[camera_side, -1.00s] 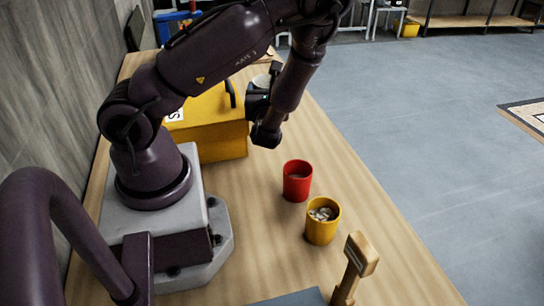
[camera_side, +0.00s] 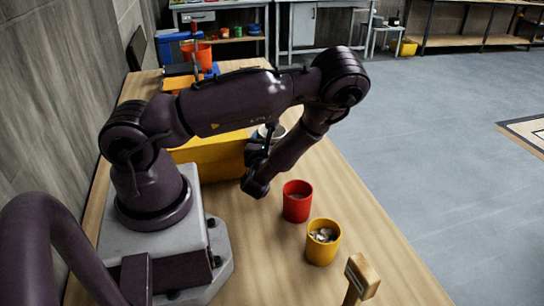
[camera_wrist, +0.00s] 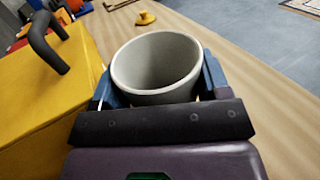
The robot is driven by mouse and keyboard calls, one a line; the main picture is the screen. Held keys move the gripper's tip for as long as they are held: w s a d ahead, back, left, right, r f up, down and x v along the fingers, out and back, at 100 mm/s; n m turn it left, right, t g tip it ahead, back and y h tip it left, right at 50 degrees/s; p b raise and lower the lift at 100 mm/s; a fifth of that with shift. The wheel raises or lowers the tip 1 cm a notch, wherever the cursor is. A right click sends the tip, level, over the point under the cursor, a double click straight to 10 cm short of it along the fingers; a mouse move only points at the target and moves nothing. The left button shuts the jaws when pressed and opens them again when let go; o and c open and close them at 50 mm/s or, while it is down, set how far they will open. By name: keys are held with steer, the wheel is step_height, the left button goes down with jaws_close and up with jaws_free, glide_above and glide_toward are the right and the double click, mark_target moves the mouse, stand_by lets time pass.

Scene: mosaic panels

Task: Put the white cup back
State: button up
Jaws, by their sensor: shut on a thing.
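The white cup (camera_wrist: 135,88) is between the two blue fingers of my gripper (camera_wrist: 157,82) in the wrist view. It looks empty and its open mouth faces up, slightly tilted. My gripper is shut on it. In the side view only a pale bit of the cup (camera_side: 271,131) shows behind my wrist, beside the yellow box. My gripper's fingers are mostly hidden there by my arm. I cannot tell whether the cup's base touches the table.
The yellow box (camera_side: 213,158) with a dark handle (camera_wrist: 47,40) stands close to my gripper's left. A red cup (camera_side: 297,203) and a yellow cup (camera_side: 322,243) with contents stand nearer the side camera. A wooden-handled tool (camera_side: 361,276) stands in front. A small yellow object (camera_wrist: 146,18) lies beyond the cup.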

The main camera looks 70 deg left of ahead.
steer(key=shift+f, duration=2.1)
steer(key=shift+f, duration=0.2)
steer(key=o, duration=1)
steer(key=shift+c, duration=0.2)
